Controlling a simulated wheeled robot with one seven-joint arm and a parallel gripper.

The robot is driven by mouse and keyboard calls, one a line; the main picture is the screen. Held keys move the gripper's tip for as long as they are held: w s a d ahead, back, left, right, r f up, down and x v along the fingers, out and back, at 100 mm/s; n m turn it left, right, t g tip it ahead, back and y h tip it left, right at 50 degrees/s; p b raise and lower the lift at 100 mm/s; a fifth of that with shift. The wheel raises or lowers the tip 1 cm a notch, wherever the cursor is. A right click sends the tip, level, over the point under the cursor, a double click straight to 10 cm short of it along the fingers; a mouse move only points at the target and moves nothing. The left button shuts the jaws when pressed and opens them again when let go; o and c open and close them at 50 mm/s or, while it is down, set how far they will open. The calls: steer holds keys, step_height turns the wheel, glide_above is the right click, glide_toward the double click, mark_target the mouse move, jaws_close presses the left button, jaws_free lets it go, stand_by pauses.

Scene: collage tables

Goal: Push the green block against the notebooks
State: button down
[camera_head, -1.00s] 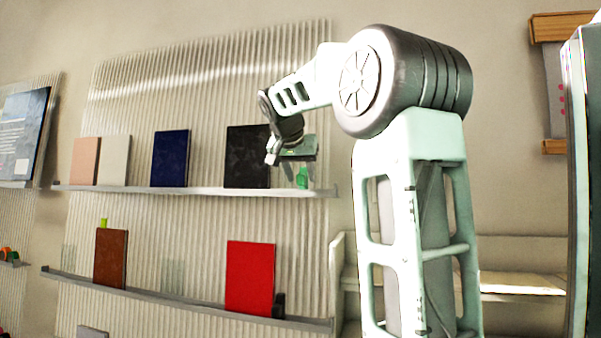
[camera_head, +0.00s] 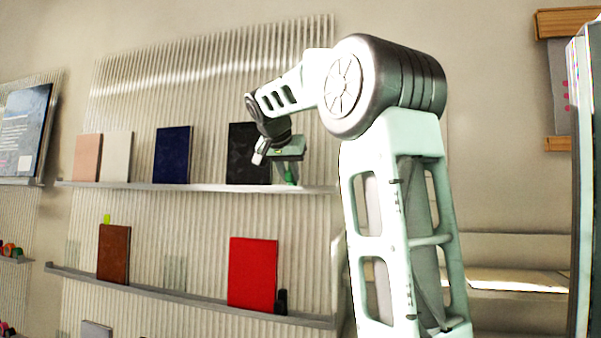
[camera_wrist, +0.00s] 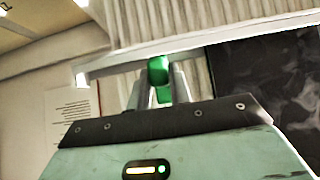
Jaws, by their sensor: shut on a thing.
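The green block (camera_head: 291,175) is on the upper ledge at its right part, just right of the black notebook (camera_head: 245,155). My gripper (camera_head: 289,172) is at the block from above. In the wrist view the green block (camera_wrist: 158,72) sits between the two fingers of my gripper (camera_wrist: 160,88), which are shut on it. The black notebook (camera_wrist: 262,85) fills the right side of that view. The navy notebook (camera_head: 172,155), white notebook (camera_head: 117,157) and pink notebook (camera_head: 88,157) stand farther left on the same ledge. Whether the block touches the black notebook is hard to tell.
The upper ledge (camera_head: 215,187) runs along a ribbed panel. The lower ledge (camera_head: 200,300) holds a brown notebook (camera_head: 113,253), a red notebook (camera_head: 252,273) and a small dark object (camera_head: 282,301).

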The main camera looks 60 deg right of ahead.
steer(key=shift+w+a, duration=0.1)
steer(key=shift+w, duration=0.25)
steer(key=c, duration=1.3)
jaws_free()
steer(key=b+v, duration=0.2)
steer(key=v, duration=1.5)
steer(key=shift+s+a+r, duration=0.15)
steer(key=shift+s, duration=0.05)
